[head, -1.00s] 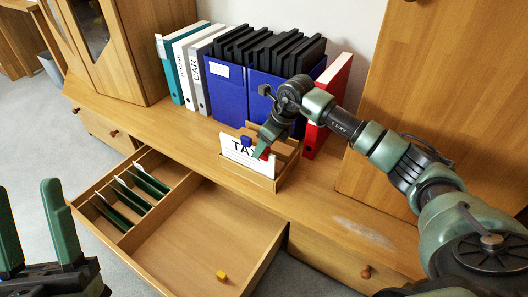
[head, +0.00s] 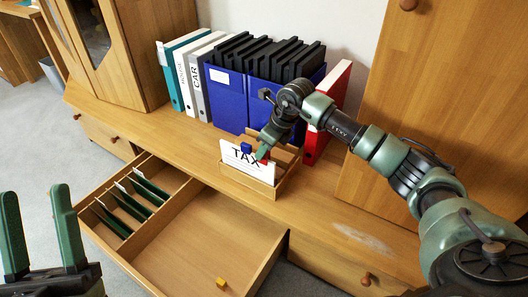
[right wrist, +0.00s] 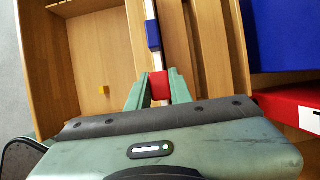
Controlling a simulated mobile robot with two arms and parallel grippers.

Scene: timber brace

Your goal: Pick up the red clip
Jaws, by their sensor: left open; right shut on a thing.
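The red clip (right wrist: 159,86) sits between the green fingers of my right gripper (right wrist: 160,88), which is shut on it. In the head view my right gripper (head: 265,152) is at the top edge of the white TAX card (head: 236,161), and only a little red shows beside its fingers. The card stands upright at the front of a wooden holder (head: 262,187). A blue clip (head: 246,147) is on the card's top edge, left of the red clip; it also shows in the right wrist view (right wrist: 153,36). My left gripper (head: 38,228) is open and empty at the lower left.
An open drawer (head: 205,235) with green hanging folders (head: 130,203) and a yellow clip (head: 221,283) lies below the cabinet top. Blue file boxes (head: 226,98) and a red binder (head: 328,110) stand behind the holder. The cabinet top to the right is clear.

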